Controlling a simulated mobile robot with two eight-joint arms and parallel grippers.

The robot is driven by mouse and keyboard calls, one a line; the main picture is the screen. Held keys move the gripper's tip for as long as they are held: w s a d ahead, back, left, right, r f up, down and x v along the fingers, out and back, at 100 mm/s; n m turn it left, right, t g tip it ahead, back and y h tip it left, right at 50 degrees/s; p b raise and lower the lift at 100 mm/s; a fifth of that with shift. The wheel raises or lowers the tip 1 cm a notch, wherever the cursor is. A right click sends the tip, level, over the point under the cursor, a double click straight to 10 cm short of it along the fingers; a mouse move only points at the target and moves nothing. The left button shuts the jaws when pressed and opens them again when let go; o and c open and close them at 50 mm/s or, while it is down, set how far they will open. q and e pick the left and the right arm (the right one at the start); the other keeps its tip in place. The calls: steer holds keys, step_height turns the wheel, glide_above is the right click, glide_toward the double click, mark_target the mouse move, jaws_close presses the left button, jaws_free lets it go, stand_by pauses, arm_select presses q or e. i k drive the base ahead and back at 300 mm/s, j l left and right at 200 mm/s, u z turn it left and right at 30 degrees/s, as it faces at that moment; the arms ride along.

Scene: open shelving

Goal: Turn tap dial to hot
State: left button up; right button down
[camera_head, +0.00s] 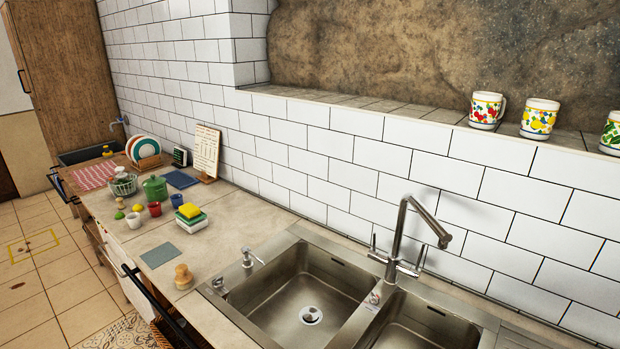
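A metal tap (402,225) with a tall bent spout stands behind the double sink, against the white tiled wall. Its spout points to the right. It has two upright lever handles at its base, a left handle (375,247) and a right handle (418,260). I cannot tell from this view which one is hot. Neither of my grippers shows in the head view.
The steel double sink (262,291) fills the front right of the counter. Cups, a green pot (155,188), sponges (190,214) and a wooden brush (183,276) stand on the left counter. Painted mugs (486,110) stand on the ledge above. Tiled floor is free at left.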

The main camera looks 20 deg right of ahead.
mark_target(375, 300)
steer(key=z, duration=1.6)
